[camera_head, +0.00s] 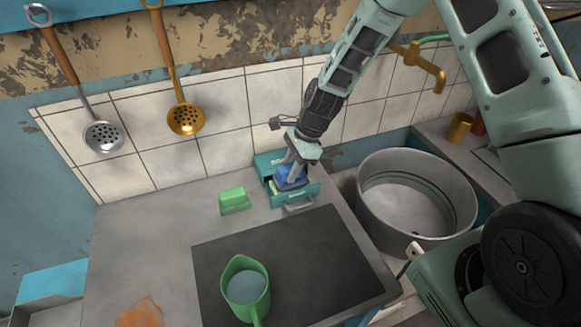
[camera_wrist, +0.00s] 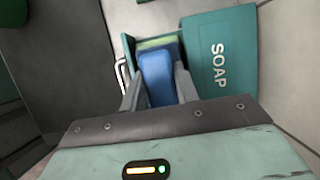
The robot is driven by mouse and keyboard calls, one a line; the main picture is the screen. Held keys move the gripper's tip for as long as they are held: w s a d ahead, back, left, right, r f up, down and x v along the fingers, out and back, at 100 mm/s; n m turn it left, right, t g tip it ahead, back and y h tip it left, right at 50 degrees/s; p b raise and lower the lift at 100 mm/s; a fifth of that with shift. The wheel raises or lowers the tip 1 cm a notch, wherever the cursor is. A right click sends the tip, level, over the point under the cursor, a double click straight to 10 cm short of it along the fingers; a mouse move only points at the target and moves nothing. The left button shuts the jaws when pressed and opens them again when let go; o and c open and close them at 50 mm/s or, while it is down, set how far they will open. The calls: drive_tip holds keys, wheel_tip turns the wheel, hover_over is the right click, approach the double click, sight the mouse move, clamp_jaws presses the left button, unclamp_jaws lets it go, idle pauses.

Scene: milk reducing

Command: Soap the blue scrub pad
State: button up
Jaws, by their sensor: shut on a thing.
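The blue scrub pad (camera_wrist: 158,78) is between the fingers of my gripper (camera_wrist: 158,95), which is shut on it. In the head view the pad (camera_head: 290,178) is at the teal soap box (camera_head: 302,192), with my gripper (camera_head: 291,168) pointing down from above. The box stands near the back wall, its lid (camera_wrist: 220,58) marked SOAP tipped back. A light green strip (camera_wrist: 157,43) shows inside the box just beyond the pad's end. I cannot tell whether the pad touches it.
A green block (camera_head: 234,201) lies left of the box. A green mug (camera_head: 246,288) stands on the dark board (camera_head: 310,255). A large metal pot (camera_head: 415,200) is to the right. A brass tap (camera_head: 428,68) and two hanging skimmers (camera_head: 186,118) are at the wall.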

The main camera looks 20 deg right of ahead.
sight(283, 170)
drive_tip(key=shift+f, duration=0.6)
idle(1.9)
drive_tip(key=shift+r, duration=0.15)
wheel_tip(283, 170, up, 7)
drive_tip(key=p, duration=0.5)
drive_tip(key=shift+p, duration=0.4)
drive_tip(key=shift+s, duration=0.1)
idle(0.4)
